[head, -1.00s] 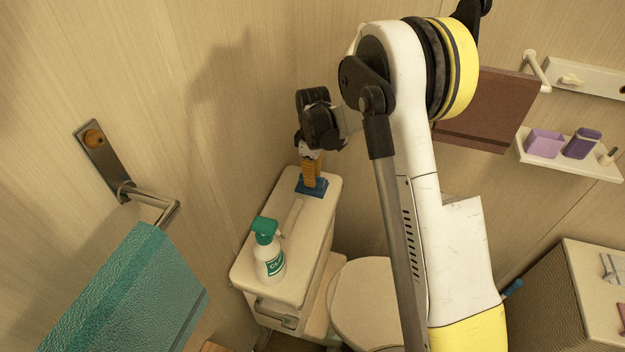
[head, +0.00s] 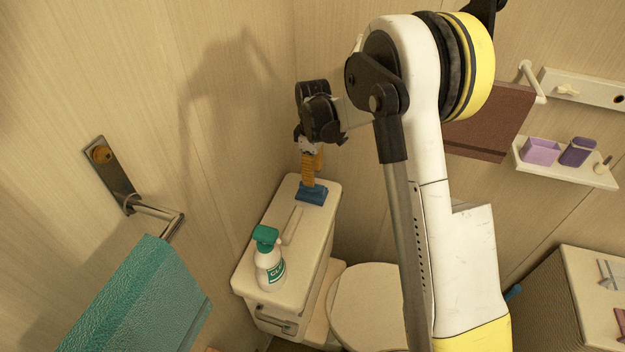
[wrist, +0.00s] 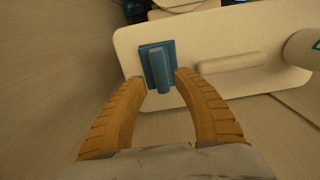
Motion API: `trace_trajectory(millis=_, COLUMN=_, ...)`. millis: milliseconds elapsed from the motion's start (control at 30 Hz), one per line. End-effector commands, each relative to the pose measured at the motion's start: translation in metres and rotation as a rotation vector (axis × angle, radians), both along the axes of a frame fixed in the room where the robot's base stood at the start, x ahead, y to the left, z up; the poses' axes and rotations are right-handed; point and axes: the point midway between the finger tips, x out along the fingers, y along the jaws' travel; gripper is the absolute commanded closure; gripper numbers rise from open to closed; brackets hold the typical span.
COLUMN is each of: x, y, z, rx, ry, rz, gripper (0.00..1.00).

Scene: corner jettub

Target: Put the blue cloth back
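A blue item (head: 312,194), the likely blue cloth, rests on the far end of the white cistern top (head: 268,235). In the wrist view this blue item (wrist: 157,64) has a flat square base and a narrower raised part. My gripper (head: 312,180) points down over it with orange fingers. In the wrist view my gripper (wrist: 161,80) is open, its fingertips apart on either side of the raised part's near end. I see no clear contact; the exact height gap is hard to judge.
A spray bottle (head: 269,258) with a green head and a pale bar (head: 291,226) share the cistern top. A teal towel (head: 140,300) hangs at left. A brown towel (head: 488,122) and a shelf (head: 565,165) are at right. Walls stand close behind the cistern.

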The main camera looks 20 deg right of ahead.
Motion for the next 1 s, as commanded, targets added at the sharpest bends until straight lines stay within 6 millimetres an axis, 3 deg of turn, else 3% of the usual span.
trace_trajectory(millis=33, x=0.0, y=0.0, z=0.017, rx=0.0, ry=0.0, rz=0.0, gripper=0.63)
trace_trajectory(millis=200, x=-0.001, y=0.0, z=0.052, rx=0.0, ry=0.0, rz=0.0, gripper=0.63)
trace_trajectory(millis=433, x=-0.002, y=0.0, z=0.077, rx=0.0, ry=-0.002, rz=-0.004, gripper=0.63)
trace_trajectory(millis=567, x=-0.013, y=0.0, z=0.099, rx=0.001, ry=-0.031, rz=-0.05, gripper=0.63)
trace_trajectory(millis=800, x=-0.072, y=0.0, z=0.17, rx=0.023, ry=-0.171, rz=-0.271, gripper=0.63)
trace_trajectory(millis=1000, x=-0.136, y=0.001, z=0.21, rx=0.072, ry=-0.296, rz=-0.477, gripper=0.63)
